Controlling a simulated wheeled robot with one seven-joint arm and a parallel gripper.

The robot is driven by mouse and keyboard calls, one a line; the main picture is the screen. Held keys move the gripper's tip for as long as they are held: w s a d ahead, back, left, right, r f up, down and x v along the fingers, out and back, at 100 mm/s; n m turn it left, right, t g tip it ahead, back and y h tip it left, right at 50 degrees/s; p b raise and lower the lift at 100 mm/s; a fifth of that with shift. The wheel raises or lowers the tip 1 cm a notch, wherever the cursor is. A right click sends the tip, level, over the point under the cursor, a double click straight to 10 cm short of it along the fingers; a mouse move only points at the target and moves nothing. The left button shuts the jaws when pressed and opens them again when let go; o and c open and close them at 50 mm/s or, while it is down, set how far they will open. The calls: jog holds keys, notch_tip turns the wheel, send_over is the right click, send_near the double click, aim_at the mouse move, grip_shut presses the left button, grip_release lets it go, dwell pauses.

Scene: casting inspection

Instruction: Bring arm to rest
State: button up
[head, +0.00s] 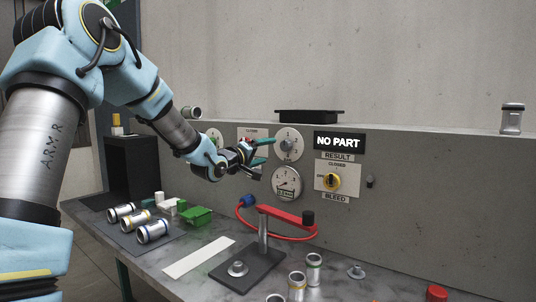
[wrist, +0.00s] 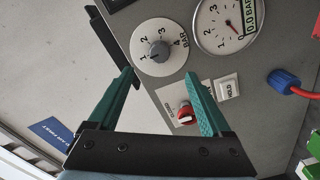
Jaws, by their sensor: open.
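My gripper (head: 262,151) is open and empty in the head view, held in the air in front of the grey control panel (head: 410,160). Its green fingers show spread apart in the wrist view (wrist: 165,95). Between and beyond the fingers are a round pressure dial with a grey knob (wrist: 159,50) and a red knob (wrist: 186,112). The dial also shows in the head view (head: 289,144), just right of the fingertips. I cannot tell how far the fingers are from the panel.
Below stand a fixture with a red arm (head: 286,214), a green block (head: 196,216) and several metal cylinders (head: 154,232) on the bench. A display reads NO PART (head: 339,142). A red hose (head: 275,232) loops over the bench.

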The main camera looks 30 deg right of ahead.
jog(key=shift+w+a, duration=0.1)
dwell(0.3)
jog(key=s+a+f+y, duration=0.1)
jog(key=a+f+y, duration=0.55)
jog(key=a, duration=0.55)
jog(key=s+a+f+y, duration=0.1)
jog(key=a+f+y, duration=0.4)
jog(key=a+f, duration=0.5)
jog(key=s+a+f+g+y, duration=0.2)
jog(key=s+a+g, duration=0.1)
jog(key=s+a, duration=0.7)
jog(key=s+a+f+m+g+y, duration=0.1)
jog(key=s+a+g, duration=0.3)
jog(key=s+a, duration=0.6)
jog(key=shift+s+a+f+y, duration=0.3)
jog(key=shift+a+f+y, duration=0.1)
jog(key=shift+f+y, duration=0.2)
